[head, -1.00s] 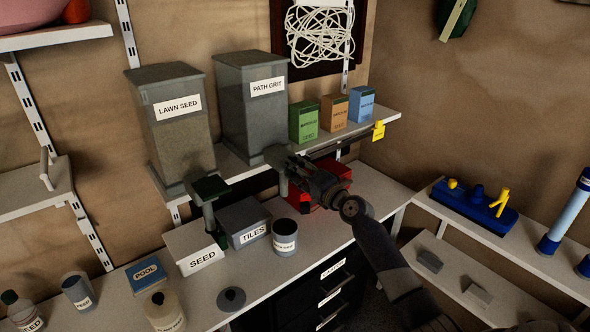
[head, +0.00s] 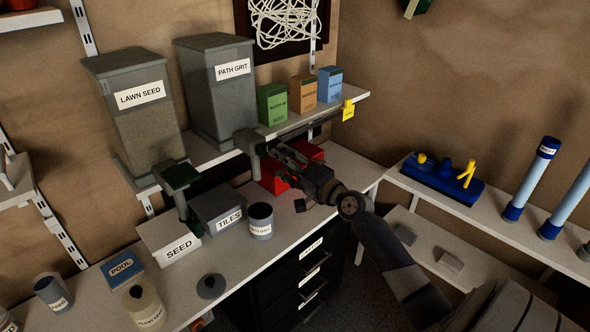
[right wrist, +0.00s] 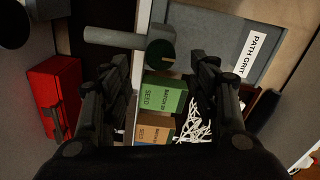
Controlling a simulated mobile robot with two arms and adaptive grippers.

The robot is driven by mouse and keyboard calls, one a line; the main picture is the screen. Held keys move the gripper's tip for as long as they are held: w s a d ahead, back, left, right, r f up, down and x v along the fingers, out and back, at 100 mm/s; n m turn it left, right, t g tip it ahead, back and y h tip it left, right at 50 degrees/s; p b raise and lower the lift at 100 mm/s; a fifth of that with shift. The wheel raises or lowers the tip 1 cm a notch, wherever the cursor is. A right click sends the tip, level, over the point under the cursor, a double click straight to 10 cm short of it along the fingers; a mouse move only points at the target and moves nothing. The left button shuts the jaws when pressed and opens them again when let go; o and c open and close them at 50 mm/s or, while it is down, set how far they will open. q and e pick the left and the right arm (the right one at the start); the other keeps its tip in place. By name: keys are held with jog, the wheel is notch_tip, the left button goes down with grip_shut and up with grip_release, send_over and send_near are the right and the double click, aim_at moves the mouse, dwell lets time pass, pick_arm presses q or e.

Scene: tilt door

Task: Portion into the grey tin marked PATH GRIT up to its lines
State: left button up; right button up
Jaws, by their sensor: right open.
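The small grey tin (head: 260,221) with a white label, its text small here, stands upright on the bench, its top dark and its fill not readable. The large grey PATH GRIT dispenser (head: 218,100) stands on the shelf above, and its spout (head: 250,143) sticks out at the shelf edge. My right gripper (head: 279,156) is open and empty beside the spout. In the right wrist view, the spout's grey pipe (right wrist: 113,36) and dark green round end (right wrist: 160,53) lie ahead of the spread fingers (right wrist: 160,85). My left gripper is out of view.
A red box (head: 299,166) sits just behind my right gripper. The LAWN SEED dispenser (head: 137,110), SEED box (head: 168,241) and TILES box (head: 217,208) stand left. A grey lid (head: 211,287) lies at the front. Seed boxes (head: 302,93) line the shelf.

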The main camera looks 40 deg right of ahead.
jog(key=s, duration=0.4)
jog(key=shift+s+d, duration=0.15)
jog(key=shift+s, duration=0.05)
dwell(0.4)
jog(key=s+a+f+n+g+h, duration=0.1)
jog(key=s+f+n+g, duration=0.15)
jog(key=f, duration=1.45)
jog(key=s+f+n+g+h, duration=0.1)
jog(key=s+f+g, duration=0.3)
jog(key=f, duration=1.2)
jog(key=s+a+f+n+g+b, duration=0.15)
jog(key=s+a+f, duration=0.25)
jog(key=s+f, duration=0.5)
jog(key=s+a+f+n+g, duration=0.3)
jog(key=s+f, duration=0.3)
jog(key=f, duration=0.5)
jog(key=s+a+f+n+g, duration=0.2)
jog(key=s+a+f+n, duration=0.1)
jog(key=s, duration=0.6)
jog(key=s+a+f+n+g, duration=0.2)
jog(key=s+a+f, duration=0.3)
jog(key=s, duration=0.4)
jog(key=s+a+f+n+g, duration=0.2)
jog(key=s+a+f+n, duration=0.1)
jog(key=s, duration=0.7)
notch_tip(320, 180, down, 2)
jog(key=shift+a+f+n+y, duration=0.1)
jog(key=shift+a+n+y, duration=0.3)
jog(key=shift+a, duration=0.25)
